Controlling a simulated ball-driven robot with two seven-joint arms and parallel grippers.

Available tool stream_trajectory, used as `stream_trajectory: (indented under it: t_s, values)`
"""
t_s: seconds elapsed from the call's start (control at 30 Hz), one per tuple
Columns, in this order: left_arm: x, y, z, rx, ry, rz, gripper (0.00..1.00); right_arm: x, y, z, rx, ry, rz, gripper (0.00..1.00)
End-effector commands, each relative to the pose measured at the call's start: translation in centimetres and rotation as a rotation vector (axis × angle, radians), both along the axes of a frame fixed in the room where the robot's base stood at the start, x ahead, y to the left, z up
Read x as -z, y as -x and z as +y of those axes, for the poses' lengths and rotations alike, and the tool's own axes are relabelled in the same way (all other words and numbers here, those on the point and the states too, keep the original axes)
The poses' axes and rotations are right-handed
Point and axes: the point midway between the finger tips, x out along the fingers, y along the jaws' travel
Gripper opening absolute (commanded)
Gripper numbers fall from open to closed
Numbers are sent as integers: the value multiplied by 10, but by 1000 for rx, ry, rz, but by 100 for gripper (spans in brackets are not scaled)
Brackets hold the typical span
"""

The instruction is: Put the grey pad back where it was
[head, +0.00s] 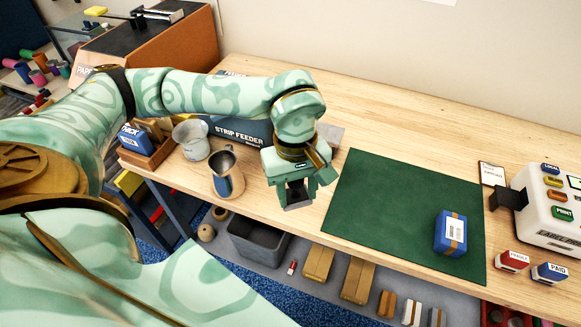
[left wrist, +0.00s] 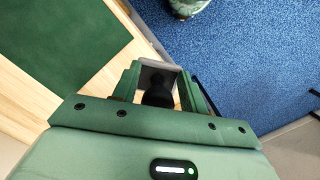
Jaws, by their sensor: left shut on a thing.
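My left gripper (head: 298,188) is shut on the grey pad (head: 299,206), near the table's front edge and left of the green mat. In the left wrist view the pad (left wrist: 160,64) shows as a grey edge past the fingers, with a black knob-like part (left wrist: 157,92) between them. The pad's underside is hidden, and I cannot tell whether it touches the table. My right gripper is not in view.
The green mat (head: 385,200) bears a blue taped box (head: 450,233). A metal jug (head: 227,172), a pale pot (head: 191,139) and the strip feeder (head: 240,130) stand left of my gripper. A white button machine (head: 545,208) stands right. Bare wood (head: 400,125) lies behind the mat.

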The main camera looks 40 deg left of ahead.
Motion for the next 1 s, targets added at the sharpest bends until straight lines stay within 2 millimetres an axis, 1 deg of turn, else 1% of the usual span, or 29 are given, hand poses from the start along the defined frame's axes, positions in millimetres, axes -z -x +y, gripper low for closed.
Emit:
stream_trajectory:
  t_s: [0.07,0.17,0.4,0.5,0.6,0.7,0.87,1.0]
  values:
    - [5,-2,3,-76,0,2,25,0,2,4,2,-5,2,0]
    - [13,-16,11,-112,0,3,25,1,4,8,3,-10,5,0]
    - [45,-78,44,-112,0,4,25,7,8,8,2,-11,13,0]
    - [69,-94,53,-109,0,8,25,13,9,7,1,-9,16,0]
    - [86,-107,60,-107,0,5,25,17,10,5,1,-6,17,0]
    - [95,-115,64,-106,0,4,25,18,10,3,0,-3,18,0]
    - [104,-121,67,-104,0,3,25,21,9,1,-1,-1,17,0]
    - [127,-121,67,-104,2,7,25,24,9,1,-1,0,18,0]
